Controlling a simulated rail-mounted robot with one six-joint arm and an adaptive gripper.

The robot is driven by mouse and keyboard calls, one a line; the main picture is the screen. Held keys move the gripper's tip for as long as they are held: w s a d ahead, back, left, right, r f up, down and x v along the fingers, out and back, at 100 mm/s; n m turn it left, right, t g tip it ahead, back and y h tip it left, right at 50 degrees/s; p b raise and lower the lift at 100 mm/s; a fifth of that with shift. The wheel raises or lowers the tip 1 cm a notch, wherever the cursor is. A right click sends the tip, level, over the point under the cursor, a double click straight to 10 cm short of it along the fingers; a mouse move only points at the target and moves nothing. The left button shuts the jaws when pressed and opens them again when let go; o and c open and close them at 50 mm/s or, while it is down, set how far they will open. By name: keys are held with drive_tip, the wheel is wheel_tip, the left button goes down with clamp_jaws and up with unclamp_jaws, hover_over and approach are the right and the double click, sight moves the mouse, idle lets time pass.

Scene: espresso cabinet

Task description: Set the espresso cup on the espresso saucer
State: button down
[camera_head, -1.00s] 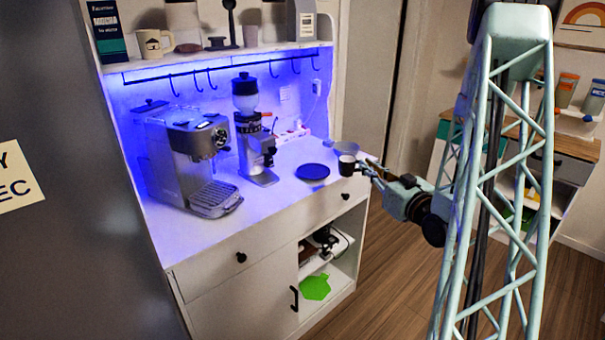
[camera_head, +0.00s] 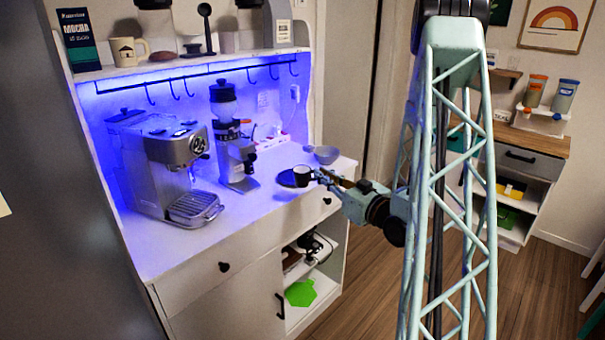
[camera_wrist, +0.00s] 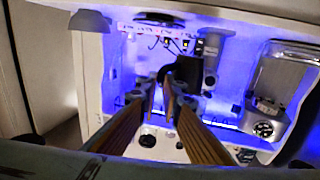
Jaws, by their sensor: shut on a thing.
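The espresso cup (camera_head: 303,174), dark outside with a pale inside, is upright at the right end of the counter in the head view. My gripper (camera_head: 318,175) is shut on its right side.
The coffee grinder (camera_head: 237,155) and espresso machine (camera_head: 167,165) stand to the left on the counter. A grey bowl (camera_head: 327,154) sits behind the cup. A power strip (camera_head: 272,143) lies along the back wall. The front left counter is clear.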

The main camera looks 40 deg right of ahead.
drive_tip(key=w+d+f+b, duration=0.1)
drive_tip(key=w+d, duration=0.6)
drive_tip(key=w, duration=0.6)
drive_tip(key=shift+w+d+f+b, duration=0.2)
drive_tip(key=shift+w+b, duration=0.1)
drive_tip(key=shift+w, duration=0.1)
drive_tip(key=shift+f, duration=0.15)
drive_tip(key=shift+f+b, duration=0.55)
drive_tip(key=shift+f, duration=1.05)
drive_tip(key=shift+f, duration=0.2)
drive_tip(key=c, duration=2.8)
unclamp_jaws()
drive_tip(key=shift+s+r, duration=0.15)
drive_tip(key=shift+r, duration=0.05)
drive_tip(key=shift+s+a+p, duration=0.2)
drive_tip(key=shift+s+p, duration=0.2)
drive_tip(key=shift+s, duration=2.55)
drive_tip(key=shift+s+a+p, duration=0.2)
drive_tip(key=shift+s+p, duration=0.15)
drive_tip(key=shift+s, duration=2.6)
drive_tip(key=shift+w, duration=0.1)
